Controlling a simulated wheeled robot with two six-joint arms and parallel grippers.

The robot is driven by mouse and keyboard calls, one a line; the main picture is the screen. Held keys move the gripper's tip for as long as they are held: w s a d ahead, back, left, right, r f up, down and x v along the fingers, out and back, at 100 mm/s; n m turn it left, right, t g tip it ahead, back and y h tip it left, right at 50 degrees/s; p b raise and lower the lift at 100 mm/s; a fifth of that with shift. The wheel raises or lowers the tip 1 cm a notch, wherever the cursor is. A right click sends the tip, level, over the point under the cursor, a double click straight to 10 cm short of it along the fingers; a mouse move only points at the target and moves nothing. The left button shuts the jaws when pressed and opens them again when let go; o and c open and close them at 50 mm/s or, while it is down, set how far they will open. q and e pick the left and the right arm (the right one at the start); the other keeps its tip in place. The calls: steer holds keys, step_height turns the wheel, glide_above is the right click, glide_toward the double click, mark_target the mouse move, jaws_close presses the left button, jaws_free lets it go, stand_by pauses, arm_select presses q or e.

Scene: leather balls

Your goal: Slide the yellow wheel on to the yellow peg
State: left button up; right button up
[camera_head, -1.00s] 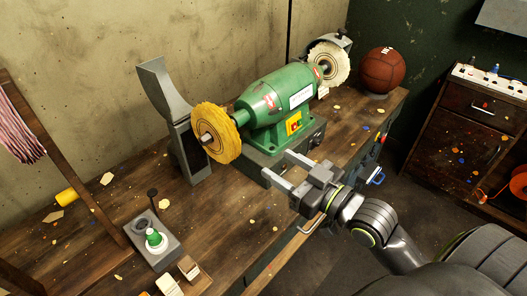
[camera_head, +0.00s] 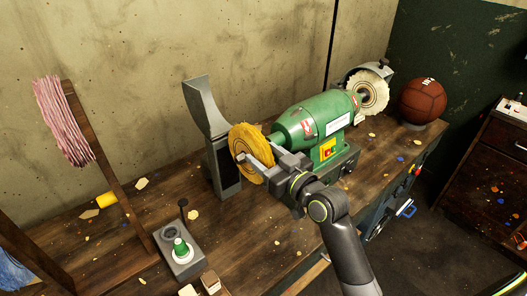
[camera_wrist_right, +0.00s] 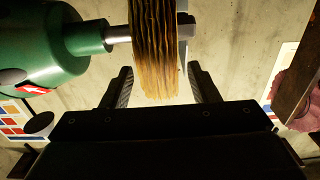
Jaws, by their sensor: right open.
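The yellow wheel (camera_head: 244,140), a pleated buffing disc, sits on the left spindle of the green grinder (camera_head: 318,122). A short yellow peg (camera_head: 106,199) sticks out at the wooden rack post on the left and is bare. My right gripper (camera_head: 257,153) is at the wheel's lower right edge, one finger in front of its face. In the right wrist view the wheel's pleated edge (camera_wrist_right: 155,50) lies between the two open fingers (camera_wrist_right: 161,82), with a gap visible on either side. My left gripper is not in view.
A tall grey guard (camera_head: 206,115) stands close behind the wheel. Pink discs (camera_head: 62,122) hang high on the wooden rack (camera_head: 103,160). A grey box with a green-topped part (camera_head: 180,248) stands at the front. Bare bench (camera_head: 235,215) lies between. A ball (camera_head: 422,101) sits far right.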

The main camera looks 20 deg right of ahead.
steer(key=shift+w+a, duration=0.15)
steer(key=shift+w, duration=0.3)
jaws_close()
steer(key=shift+s+a, duration=0.1)
steer(key=shift+a, duration=0.05)
